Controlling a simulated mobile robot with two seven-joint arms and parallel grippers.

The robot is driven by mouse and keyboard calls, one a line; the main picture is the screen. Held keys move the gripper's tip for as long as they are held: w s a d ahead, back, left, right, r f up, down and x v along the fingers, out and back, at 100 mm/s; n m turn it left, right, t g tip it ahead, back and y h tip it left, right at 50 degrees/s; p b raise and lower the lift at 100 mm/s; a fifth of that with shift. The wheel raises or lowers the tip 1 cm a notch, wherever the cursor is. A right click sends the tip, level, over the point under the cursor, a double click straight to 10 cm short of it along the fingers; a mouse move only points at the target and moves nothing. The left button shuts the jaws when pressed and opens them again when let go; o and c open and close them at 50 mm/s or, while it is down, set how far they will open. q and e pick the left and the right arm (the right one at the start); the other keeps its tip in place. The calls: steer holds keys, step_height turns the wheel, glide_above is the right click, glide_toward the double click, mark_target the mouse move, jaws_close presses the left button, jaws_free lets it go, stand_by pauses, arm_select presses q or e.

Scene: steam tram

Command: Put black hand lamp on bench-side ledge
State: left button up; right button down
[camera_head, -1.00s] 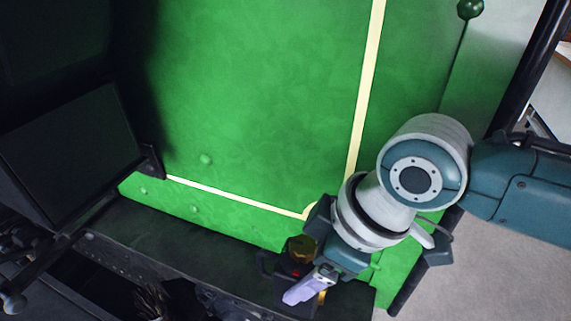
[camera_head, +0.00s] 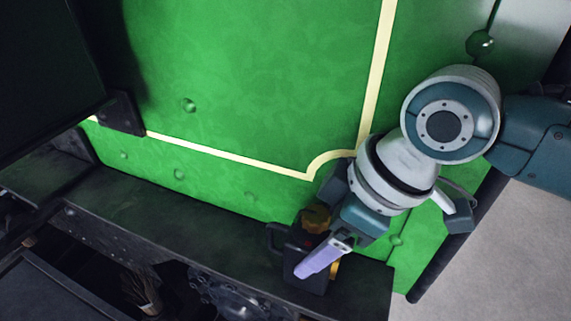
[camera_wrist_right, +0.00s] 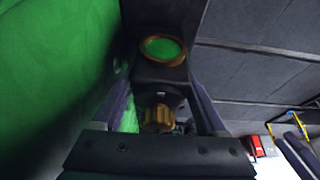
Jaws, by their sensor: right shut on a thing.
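The black hand lamp (camera_head: 297,243) has a brass cap and a dark body with a handle at its left. My right gripper (camera_head: 322,256) is shut on it, with one lavender finger across its near side. The lamp is over the right end of the dark ledge (camera_head: 165,217), close to the green panel; I cannot tell whether it touches the ledge. In the right wrist view the lamp (camera_wrist_right: 160,74) sits between the fingers, with a brass-ringed green lens and a brass knob. My left gripper is out of view.
The green panel (camera_head: 250,90) with a cream line rises behind the ledge. A dark bracket (camera_head: 122,113) and a dark panel are at the left. Dark fittings and a brush-like thing (camera_head: 140,290) are below the ledge. Pale floor lies at lower right.

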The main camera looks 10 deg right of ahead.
steer(key=shift+w+r, duration=0.15)
steer(key=shift+c, duration=1)
jaws_free()
steer(key=shift+f, duration=0.25)
